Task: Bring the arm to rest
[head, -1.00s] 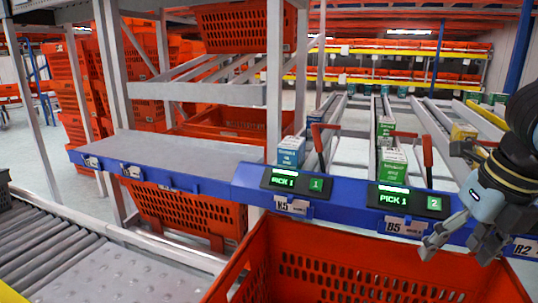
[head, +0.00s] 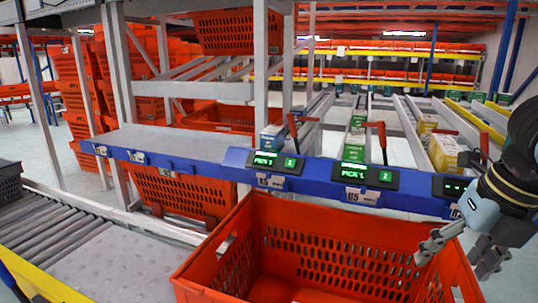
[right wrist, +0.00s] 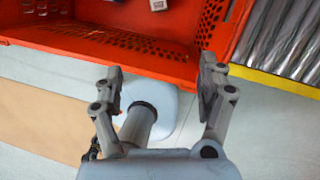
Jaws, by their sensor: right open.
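My right gripper (head: 449,264) is at the right side of the head view, over the right end of a large orange tote (head: 335,222). In the right wrist view the right gripper (right wrist: 162,72) has its two fingers spread wide with nothing between them. The tote's wall (right wrist: 110,48) lies just beyond the fingertips there. A small white and red item (right wrist: 158,4) shows inside the tote, cut off by the top edge. My left gripper is in neither view.
A blue rack rail (head: 320,183) with lit displays runs behind the tote. Cartons (head: 443,152) stand in the lanes behind it. A roller conveyor (head: 50,222) is on the left, with a dark grey tote (head: 9,182). Bare floor (right wrist: 270,120) shows in the right wrist view.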

